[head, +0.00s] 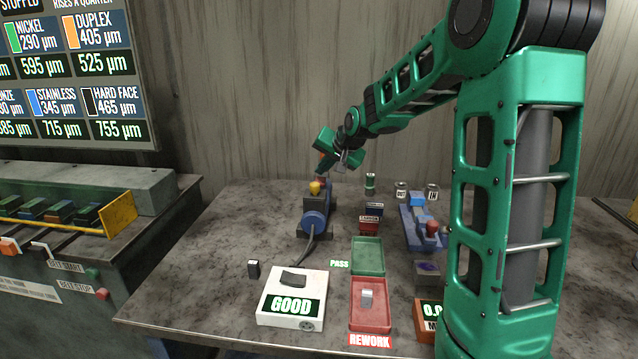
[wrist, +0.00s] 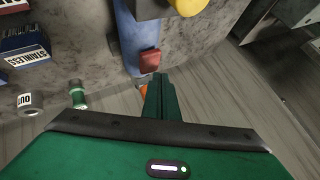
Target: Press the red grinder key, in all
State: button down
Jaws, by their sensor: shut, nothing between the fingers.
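The blue and dark grinder (head: 317,220) stands at the back left of the table, with a yellow knob (head: 315,187) on top. Its red key (wrist: 149,62) shows in the wrist view on the end of the blue body (wrist: 130,40). My gripper (wrist: 162,82) is shut and empty, its green fingertips close to the key in that view. I cannot tell whether they touch it. In the head view my gripper (head: 326,166) hangs above the grinder's far end, where the key is hard to make out.
A white gauge reading GOOD (head: 270,316) stands in front, beside a green PASS tray (head: 355,262) and a red REWORK tray (head: 358,323). Small cans and boxes (head: 370,212) stand right of the grinder. A blue device (head: 410,235) stands farther right.

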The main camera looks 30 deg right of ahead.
aim_at(322, 181)
jog(key=shift+r, duration=2.5)
